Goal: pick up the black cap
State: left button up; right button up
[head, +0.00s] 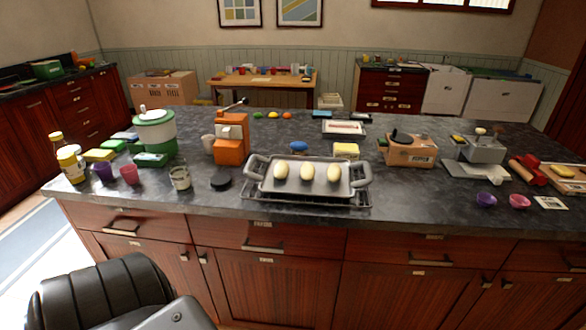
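The black cap (221,182) is a small, round, dark disc lying on the dark stone counter (420,205) near its front edge. It sits just right of a small glass jar (180,178) and left of the rack with the baking tray, apart from both. Nothing covers the cap. Neither of my grippers shows in the head view.
A grey tray (263,187) with pale oval pieces stands on a wire rack (362,202) to the right. An orange block-like holder (230,150) stands behind the cap. Bare counter surrounds the cap.

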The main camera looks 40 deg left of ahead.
aim_at(220, 181)
jog(key=z, duration=0.35)
jog(key=i, duration=1.4)
jog(key=u, duration=2.15)
